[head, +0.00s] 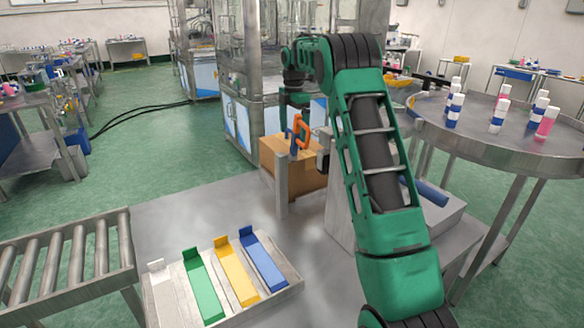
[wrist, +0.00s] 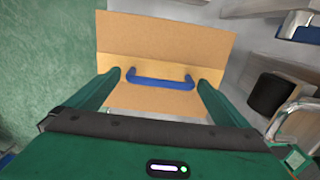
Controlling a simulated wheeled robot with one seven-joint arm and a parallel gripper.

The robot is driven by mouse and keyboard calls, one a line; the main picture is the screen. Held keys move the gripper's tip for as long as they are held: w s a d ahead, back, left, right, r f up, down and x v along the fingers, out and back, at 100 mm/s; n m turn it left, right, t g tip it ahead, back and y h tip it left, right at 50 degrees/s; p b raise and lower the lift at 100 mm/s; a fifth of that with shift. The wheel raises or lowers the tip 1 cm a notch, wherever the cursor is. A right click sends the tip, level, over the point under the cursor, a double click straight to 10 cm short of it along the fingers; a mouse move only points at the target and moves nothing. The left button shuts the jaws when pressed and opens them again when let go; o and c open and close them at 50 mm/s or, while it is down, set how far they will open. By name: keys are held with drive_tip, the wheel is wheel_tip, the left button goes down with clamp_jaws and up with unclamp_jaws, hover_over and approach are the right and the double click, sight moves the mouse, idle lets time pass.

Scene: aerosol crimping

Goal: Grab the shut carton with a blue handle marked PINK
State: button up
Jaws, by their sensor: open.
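A brown cardboard carton (head: 270,157) stands on the grey table's far end, partly behind a metal post and my arm. In the wrist view the carton (wrist: 165,35) lies below my gripper, with a blue handle (wrist: 160,82) on it. My gripper (wrist: 156,74) is open, with one green finger near each end of the handle. Nothing is clamped between the fingers, and I cannot tell how far above the handle they are. In the head view my gripper (head: 294,100) hangs over the carton. No PINK marking is readable.
An orange piece (head: 300,130) shows just above the carton. A metal post (head: 281,185) stands before it. A tray (head: 288,292) with coloured strips and a roller conveyor (head: 60,262) are in front. A round table (head: 480,148) with several bottles stands right. The middle tabletop is clear.

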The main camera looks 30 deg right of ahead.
drive_tip(key=shift+f, duration=1.05)
drive_tip(key=c, duration=1.9)
drive_tip(key=shift+r, duration=0.15)
drive_tip(key=shift+r, duration=0.1)
